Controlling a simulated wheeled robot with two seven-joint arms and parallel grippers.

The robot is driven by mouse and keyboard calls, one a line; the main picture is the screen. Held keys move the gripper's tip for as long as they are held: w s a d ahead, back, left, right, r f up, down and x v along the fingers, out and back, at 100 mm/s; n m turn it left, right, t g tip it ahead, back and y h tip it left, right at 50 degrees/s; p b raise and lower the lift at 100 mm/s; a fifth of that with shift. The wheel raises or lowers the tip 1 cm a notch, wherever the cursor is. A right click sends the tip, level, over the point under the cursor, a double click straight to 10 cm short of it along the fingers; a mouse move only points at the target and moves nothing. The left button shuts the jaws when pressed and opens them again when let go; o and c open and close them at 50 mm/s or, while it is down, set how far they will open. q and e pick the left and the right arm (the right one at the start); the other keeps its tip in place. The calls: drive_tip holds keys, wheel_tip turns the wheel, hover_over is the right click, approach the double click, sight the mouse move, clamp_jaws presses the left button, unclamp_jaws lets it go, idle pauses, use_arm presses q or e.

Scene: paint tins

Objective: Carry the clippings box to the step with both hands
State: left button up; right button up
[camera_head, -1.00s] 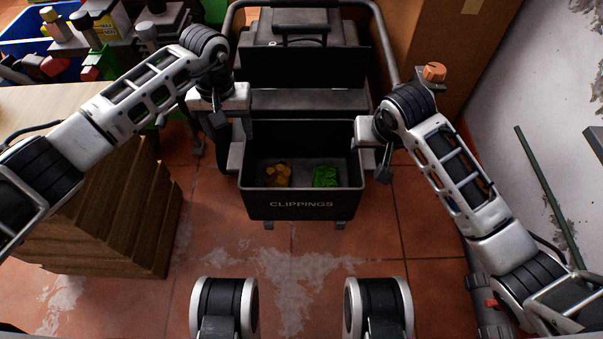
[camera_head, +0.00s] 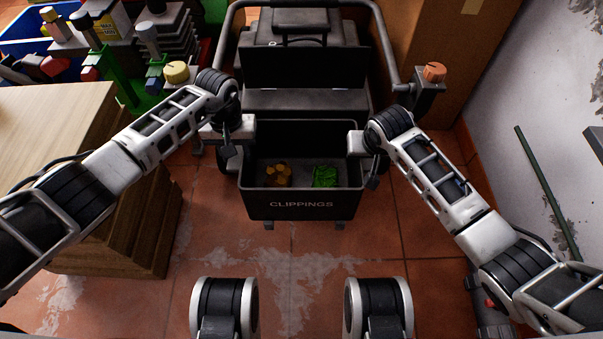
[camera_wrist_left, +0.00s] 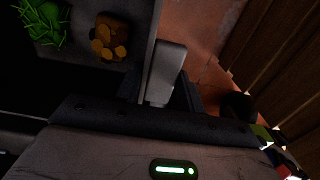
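The clippings box (camera_head: 301,204) is black, open-topped and upright in the middle of the head view, marked CLIPPINGS. It holds an orange-brown clump (camera_head: 277,175) and green clippings (camera_head: 325,176). My left gripper (camera_head: 240,140) is at the box's left rim. In the left wrist view a grey finger-like piece (camera_wrist_left: 164,74) lies just outside the box wall. My right gripper (camera_head: 354,144) is at the right rim. I cannot tell for certain which thing is the step.
A black machine (camera_head: 305,72) with a tubular frame stands right behind the box. A wooden bench (camera_head: 60,115) is at the left, with bottles and a blue crate (camera_head: 27,24) behind it. A cardboard box (camera_head: 460,60) is at the right rear. Tiled floor (camera_head: 300,255) in front is clear.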

use_arm(q)
clamp_jaws()
use_arm(e)
clamp_jaws()
use_arm(q)
drive_tip(key=shift+r, duration=0.1)
use_arm(e)
drive_tip(key=shift+r, duration=0.1)
